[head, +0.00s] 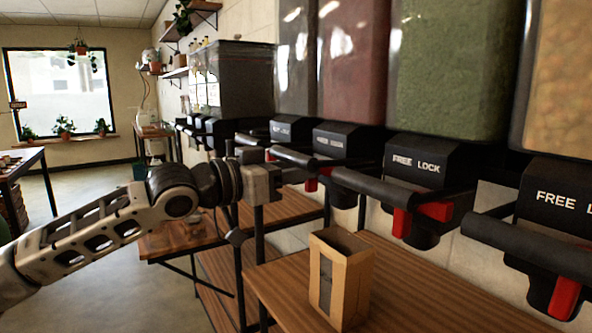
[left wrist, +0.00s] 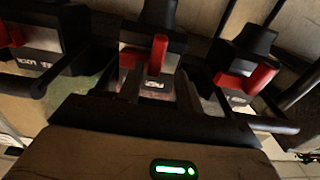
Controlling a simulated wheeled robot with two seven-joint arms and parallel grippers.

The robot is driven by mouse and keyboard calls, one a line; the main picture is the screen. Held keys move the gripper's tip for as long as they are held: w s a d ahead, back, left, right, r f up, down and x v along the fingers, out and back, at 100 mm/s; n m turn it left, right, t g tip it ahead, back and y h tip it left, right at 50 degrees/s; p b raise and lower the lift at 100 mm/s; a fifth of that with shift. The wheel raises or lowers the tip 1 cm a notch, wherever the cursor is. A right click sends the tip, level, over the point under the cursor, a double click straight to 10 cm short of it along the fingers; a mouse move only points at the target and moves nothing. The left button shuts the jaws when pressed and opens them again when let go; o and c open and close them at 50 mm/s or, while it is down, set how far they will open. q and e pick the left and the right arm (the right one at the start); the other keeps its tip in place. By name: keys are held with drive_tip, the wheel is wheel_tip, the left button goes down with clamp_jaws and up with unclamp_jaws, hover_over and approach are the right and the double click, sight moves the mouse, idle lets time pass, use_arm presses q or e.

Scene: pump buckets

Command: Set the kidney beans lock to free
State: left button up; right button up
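The kidney beans bin (head: 352,62) is the clear container of dark red beans on the wall. Its black dispenser head (head: 345,143) hangs below, with a white label and a red lock lever (head: 325,173) under it. My left gripper (head: 298,176) is just left of this lever, partly overlapped by black handle bars. In the left wrist view, two dark fingers (left wrist: 160,90) stand apart, with a red lever (left wrist: 158,52) and a white label between or just beyond them. Contact cannot be told. My right gripper is in neither view.
A green-filled bin (head: 450,70) and a yellowish bin (head: 565,80) hang to the right, each with red levers and protruding black handles. A grey-looking bin (head: 297,60) is to the left. A brown paper bag (head: 350,290) stands on the wooden shelf (head: 430,290) below.

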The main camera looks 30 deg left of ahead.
use_arm(q)
drive_tip(key=shift+s+d+f, duration=0.1)
